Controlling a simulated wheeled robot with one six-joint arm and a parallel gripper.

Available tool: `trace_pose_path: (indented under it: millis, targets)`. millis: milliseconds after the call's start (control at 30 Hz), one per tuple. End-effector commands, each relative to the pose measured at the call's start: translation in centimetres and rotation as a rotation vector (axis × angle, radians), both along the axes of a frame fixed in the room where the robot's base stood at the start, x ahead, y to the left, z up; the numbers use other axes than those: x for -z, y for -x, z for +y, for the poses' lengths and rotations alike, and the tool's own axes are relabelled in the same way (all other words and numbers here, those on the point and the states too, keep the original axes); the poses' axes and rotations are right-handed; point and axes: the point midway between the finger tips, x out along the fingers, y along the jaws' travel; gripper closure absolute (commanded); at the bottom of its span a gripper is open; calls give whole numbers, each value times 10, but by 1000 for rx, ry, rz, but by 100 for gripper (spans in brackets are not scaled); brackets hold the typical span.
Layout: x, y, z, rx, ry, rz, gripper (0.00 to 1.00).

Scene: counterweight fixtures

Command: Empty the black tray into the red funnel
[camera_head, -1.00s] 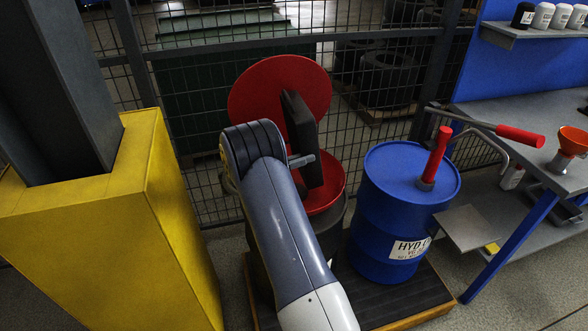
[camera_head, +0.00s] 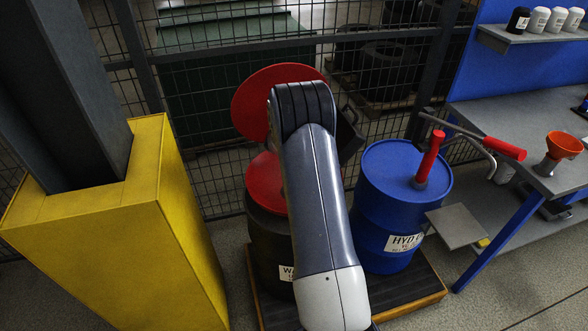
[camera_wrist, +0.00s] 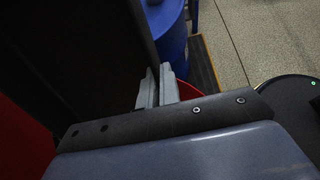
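The black tray (camera_head: 348,132) shows only in part to the right of my arm in the head view, and its tilt there is hard to judge. In the wrist view the tray (camera_wrist: 75,55) fills the upper left as a dark steep face. My gripper (camera_wrist: 157,88) has its fingers close together at the tray's edge and seems shut on it; my arm hides it in the head view. The red funnel (camera_head: 264,184) sits on a dark drum, its round red lid (camera_head: 258,105) standing open behind. My arm covers the funnel's right side. I cannot see what the tray holds.
A blue drum (camera_head: 392,205) with a red-handled pump stands right of the dark drum (camera_head: 265,237), both on a low pallet (camera_head: 415,293). A yellow guard (camera_head: 95,235) is at left, a mesh fence behind. A workbench (camera_head: 500,130) with an orange funnel (camera_head: 562,147) is at right.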

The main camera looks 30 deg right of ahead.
Motion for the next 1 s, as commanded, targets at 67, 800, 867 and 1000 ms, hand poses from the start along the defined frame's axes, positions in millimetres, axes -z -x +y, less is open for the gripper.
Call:
trace_pose_path:
  millis: [67, 800, 867, 1000]
  targets:
    - [-2, 1, -6, 2, -56, -18, 100]
    - [14, 13, -48, 1, -426, -111, 100]
    - [13, 13, -51, 2, -450, -118, 100]
    - [17, 15, -60, 2, -507, -135, 100]
